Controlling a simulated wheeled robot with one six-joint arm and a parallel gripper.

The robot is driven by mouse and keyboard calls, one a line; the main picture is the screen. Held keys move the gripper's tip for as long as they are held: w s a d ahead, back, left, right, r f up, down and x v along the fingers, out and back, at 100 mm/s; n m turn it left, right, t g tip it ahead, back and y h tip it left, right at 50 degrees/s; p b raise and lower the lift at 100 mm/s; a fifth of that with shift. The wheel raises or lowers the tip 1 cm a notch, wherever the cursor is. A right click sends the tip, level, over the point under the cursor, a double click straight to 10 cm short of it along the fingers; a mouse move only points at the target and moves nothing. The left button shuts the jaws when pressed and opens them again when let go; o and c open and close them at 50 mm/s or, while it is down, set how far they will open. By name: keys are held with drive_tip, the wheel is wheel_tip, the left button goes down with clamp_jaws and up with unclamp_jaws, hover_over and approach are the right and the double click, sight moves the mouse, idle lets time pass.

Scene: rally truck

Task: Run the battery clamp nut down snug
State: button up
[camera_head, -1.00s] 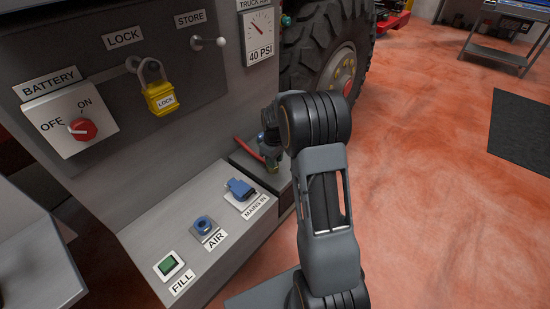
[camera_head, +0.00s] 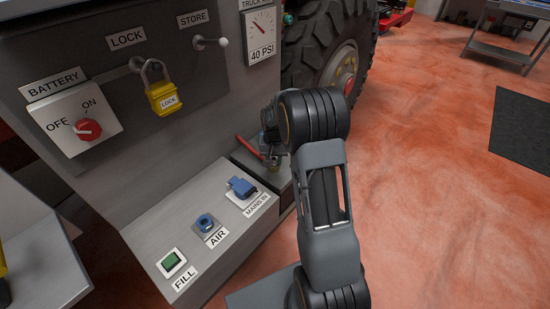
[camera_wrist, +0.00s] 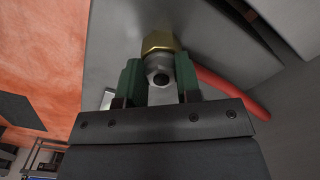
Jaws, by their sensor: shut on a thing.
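In the wrist view the brass hex clamp nut (camera_wrist: 162,42) sits at the tips of my gripper (camera_wrist: 159,74). The two green fingers stand on either side of a grey round stud end, closed in on the nut. Whether the nut is seated against the clamp below is hidden. A red cable (camera_wrist: 228,88) runs from beside the nut to the right. In the head view my gripper (camera_head: 271,148) is low beside the panel, partly behind my arm; the red cable (camera_head: 248,146) shows just left of it.
The grey panel carries the red battery switch (camera_head: 88,129), a yellow padlock (camera_head: 164,98) and a pressure gauge (camera_head: 261,30). A ledge below holds the blue mains inlet (camera_head: 241,187), air port (camera_head: 205,223) and green fill button (camera_head: 171,260).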

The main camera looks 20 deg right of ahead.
drive_tip(key=m, duration=0.7)
drive_tip(key=shift+w+a+r, duration=0.15)
drive_tip(key=shift+w+r, duration=0.1)
drive_tip(key=shift+w, duration=0.1)
drive_tip(key=m, duration=0.4)
drive_tip(key=shift+w+p, duration=0.15)
drive_tip(key=shift+p, duration=0.15)
drive_tip(key=m, duration=0.3)
drive_tip(key=shift+w+m, duration=0.1)
drive_tip(key=shift+m, duration=0.2)
drive_tip(key=m, duration=0.5)
drive_tip(key=shift+w, duration=0.15)
drive_tip(key=shift+w+m, duration=0.1)
drive_tip(key=shift+m, duration=2.7)
drive_tip(key=o, duration=0.9)
drive_tip(key=shift+f, duration=0.15)
